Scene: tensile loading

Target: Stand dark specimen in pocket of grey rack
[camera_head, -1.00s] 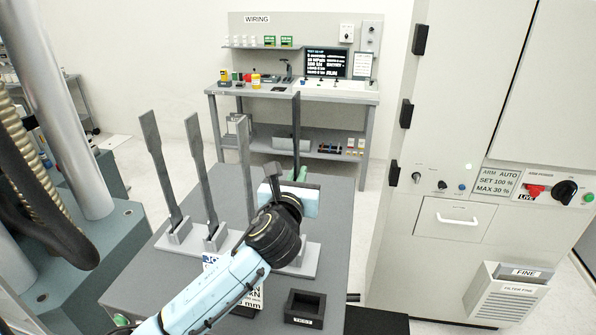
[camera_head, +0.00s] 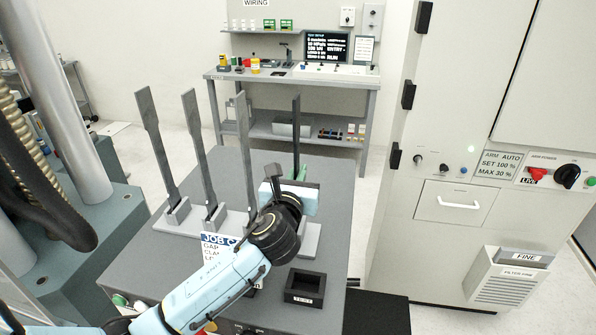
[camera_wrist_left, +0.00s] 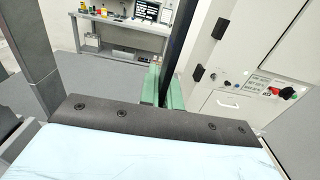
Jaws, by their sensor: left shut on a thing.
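The dark specimen (camera_head: 296,130) is a tall thin strip standing upright. My left gripper (camera_head: 299,181) is shut on it, and its green fingers (camera_wrist_left: 163,92) show on both sides of the strip in the left wrist view (camera_wrist_left: 180,48). The grey rack (camera_head: 311,240) lies on the table, partly behind my left arm. Three grey specimens stand in its pockets: left (camera_head: 158,150), middle (camera_head: 197,150) and right (camera_head: 244,150). The dark specimen is above the rack's right end. Its lower end and the pocket there are hidden by my gripper, so I cannot tell whether they touch. My right gripper is out of view.
A dark open box labelled TEST (camera_head: 305,287) sits on the grey table (camera_head: 335,225), right of my arm. A job card (camera_head: 217,243) is at the rack's front. A cabinet (camera_head: 455,160) stands at right, a machine (camera_head: 50,235) at left, and a wiring bench (camera_head: 290,79) behind.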

